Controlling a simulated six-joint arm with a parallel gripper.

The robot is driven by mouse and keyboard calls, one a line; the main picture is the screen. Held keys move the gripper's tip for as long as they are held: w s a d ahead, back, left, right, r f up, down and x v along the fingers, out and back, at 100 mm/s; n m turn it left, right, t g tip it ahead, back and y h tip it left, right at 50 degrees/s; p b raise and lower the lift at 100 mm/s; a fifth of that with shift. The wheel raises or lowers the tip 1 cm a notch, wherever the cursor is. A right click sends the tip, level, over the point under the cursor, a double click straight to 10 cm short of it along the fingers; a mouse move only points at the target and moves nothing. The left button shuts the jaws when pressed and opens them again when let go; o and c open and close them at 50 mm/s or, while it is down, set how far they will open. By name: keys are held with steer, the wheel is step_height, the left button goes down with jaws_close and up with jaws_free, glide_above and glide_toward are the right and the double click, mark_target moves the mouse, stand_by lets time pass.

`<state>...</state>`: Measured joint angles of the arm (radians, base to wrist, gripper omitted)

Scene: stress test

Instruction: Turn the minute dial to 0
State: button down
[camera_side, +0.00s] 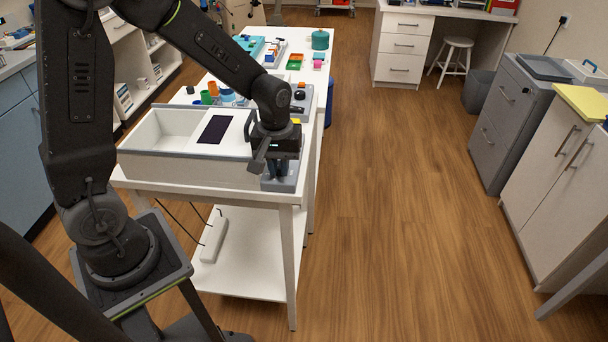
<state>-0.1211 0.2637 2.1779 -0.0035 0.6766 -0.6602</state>
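My gripper (277,170) points down over a small grey unit (286,184) at the front right corner of the white table. My fingers are dark and small in the view, and I cannot tell whether they are open or shut. The minute dial cannot be made out; the gripper and wrist cover much of the grey unit. I cannot tell whether the fingers touch anything on it. Just behind it, another grey unit (307,100) carries a dark round knob (299,95).
A white box with an open bin (140,161) and a dark panel (214,129) stands left of my gripper. Colored cups, blocks and trays lie farther back, with a green pot (320,40). A power strip (214,240) is on the lower shelf. The floor to the right is clear.

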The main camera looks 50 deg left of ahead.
steer(key=shift+w+d+f, duration=0.1)
steer(key=shift+d+f, duration=0.25)
steer(key=shift+f, duration=0.3)
steer(key=shift+d, duration=0.1)
steer(key=c, duration=1.8)
jaws_free()
steer(key=shift+d+r, duration=0.1)
steer(key=shift+d, duration=0.2)
steer(key=shift+r, duration=0.35)
jaws_close()
steer(key=shift+a+r, duration=0.1)
steer(key=shift+r, duration=2.6)
